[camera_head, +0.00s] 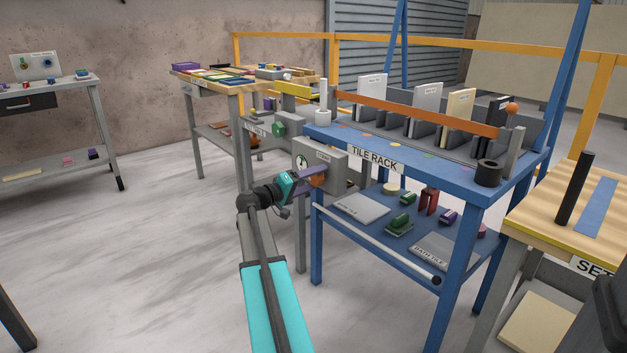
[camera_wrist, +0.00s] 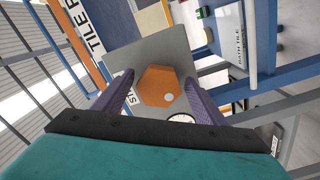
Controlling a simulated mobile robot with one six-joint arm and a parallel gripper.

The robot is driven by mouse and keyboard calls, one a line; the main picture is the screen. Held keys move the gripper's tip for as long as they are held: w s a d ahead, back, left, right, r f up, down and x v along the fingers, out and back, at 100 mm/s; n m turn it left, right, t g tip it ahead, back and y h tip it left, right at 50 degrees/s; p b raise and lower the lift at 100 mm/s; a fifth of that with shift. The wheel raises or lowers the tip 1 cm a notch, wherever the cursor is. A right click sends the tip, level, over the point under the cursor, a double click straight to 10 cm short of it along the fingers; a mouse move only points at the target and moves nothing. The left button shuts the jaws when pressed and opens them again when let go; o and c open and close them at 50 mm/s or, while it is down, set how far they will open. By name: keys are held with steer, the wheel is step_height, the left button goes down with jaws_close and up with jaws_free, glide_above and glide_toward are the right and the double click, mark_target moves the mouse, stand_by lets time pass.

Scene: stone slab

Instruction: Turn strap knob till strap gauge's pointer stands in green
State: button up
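The orange hexagonal strap knob (camera_wrist: 155,84) with a pale dot sits on the front of a grey box (camera_head: 336,171) at the left end of the tile rack. In the head view the knob (camera_head: 319,181) is partly covered by my gripper (camera_head: 313,176). In the wrist view the purple fingers of my gripper (camera_wrist: 159,79) stand on either side of the knob, with narrow gaps showing. The strap gauge (camera_head: 302,162) is a small round white dial on the box. Its edge shows in the wrist view (camera_wrist: 182,118). Its pointer is too small or hidden to read.
The blue tile rack (camera_head: 430,172) holds upright tiles behind an orange strap (camera_head: 415,114). A second grey box with a green knob (camera_head: 279,128) is just beyond. A wood-topped table (camera_head: 540,215) stands at right. Floor at left is clear.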

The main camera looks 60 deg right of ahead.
stand_by(0.3)
steer(key=p+v, duration=0.3)
steer(key=v, duration=1)
steer(key=shift+a+p, duration=0.3)
steer(key=shift+a, duration=0.1)
steer(key=shift+w, duration=0.1)
